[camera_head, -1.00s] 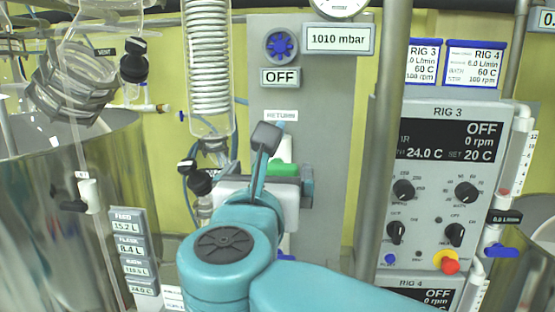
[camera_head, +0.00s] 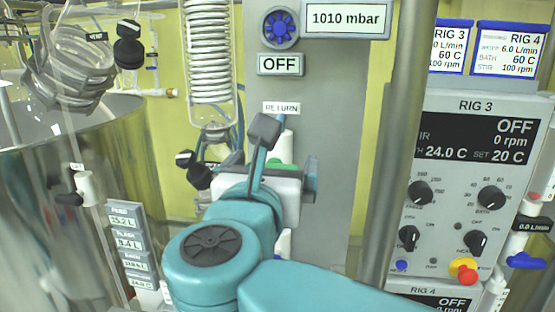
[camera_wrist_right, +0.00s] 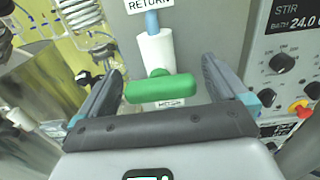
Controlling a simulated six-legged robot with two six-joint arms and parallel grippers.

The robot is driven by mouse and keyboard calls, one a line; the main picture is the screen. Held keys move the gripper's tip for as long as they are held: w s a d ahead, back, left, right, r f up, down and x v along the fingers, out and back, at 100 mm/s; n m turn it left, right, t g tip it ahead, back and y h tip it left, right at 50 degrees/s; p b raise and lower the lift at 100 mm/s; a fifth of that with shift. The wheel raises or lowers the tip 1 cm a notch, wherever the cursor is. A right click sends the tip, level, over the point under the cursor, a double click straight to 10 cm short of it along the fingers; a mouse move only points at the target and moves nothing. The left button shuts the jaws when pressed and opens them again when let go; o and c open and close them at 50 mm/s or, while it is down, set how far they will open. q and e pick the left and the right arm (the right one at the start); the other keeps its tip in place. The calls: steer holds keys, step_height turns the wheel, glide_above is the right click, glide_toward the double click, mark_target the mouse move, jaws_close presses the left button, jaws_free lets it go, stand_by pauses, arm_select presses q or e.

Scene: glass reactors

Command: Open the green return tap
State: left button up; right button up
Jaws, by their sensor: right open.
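The green return tap (camera_wrist_right: 162,89) has a bar handle lying crosswise on a white body, under the RETURN label (camera_head: 282,108). In the right wrist view it sits between the two fingers of my right gripper (camera_wrist_right: 163,90), with a gap on each side. In the head view only a sliver of the green handle (camera_head: 281,162) shows above my right gripper (camera_head: 285,170), which hides the rest. My right gripper is open and holds nothing. My left gripper is not in view.
A grey panel (camera_head: 335,130) stands behind the tap, with a blue knob (camera_head: 280,27) and an OFF display (camera_head: 281,64) above. A metal post (camera_head: 400,130) and the RIG 3 control box (camera_head: 470,150) stand to the right. Glassware and a coil (camera_head: 209,60) are to the left.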

steer(key=shift+w+f, duration=0.1)
steer(key=shift+w, duration=0.15)
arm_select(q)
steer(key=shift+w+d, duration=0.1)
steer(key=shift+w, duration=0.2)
arm_select(e)
steer(key=shift+s, duration=0.15)
